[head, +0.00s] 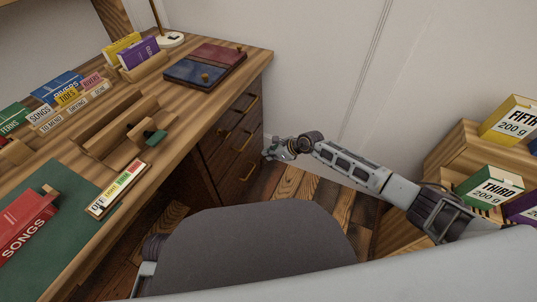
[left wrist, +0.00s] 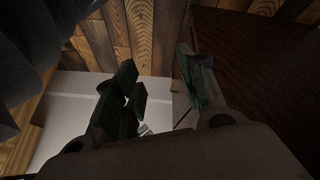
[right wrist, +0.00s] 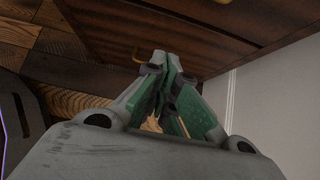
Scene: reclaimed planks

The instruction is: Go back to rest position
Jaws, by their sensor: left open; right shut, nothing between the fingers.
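My right gripper (head: 273,153) is at the end of my right arm, low beside the desk's drawer front, in the head view. In the right wrist view its green fingers (right wrist: 167,70) are together with nothing between them, close to the dark drawer front (right wrist: 190,30). My left gripper shows in the left wrist view (left wrist: 160,95), its two green fingers apart and empty. There it is over the plank floor beside a dark wooden panel. In the head view the left gripper is hidden; only a bit of my left arm shows at the bottom left.
The wooden desk (head: 215,100) holds books, a green mat (head: 70,215), a label strip (head: 118,190) and two dark folders. A chair back (head: 260,240) stands in front. Wooden steps with boxes, one green (head: 490,190), are at the right. Plank floor (head: 290,185) is clear beside the drawers.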

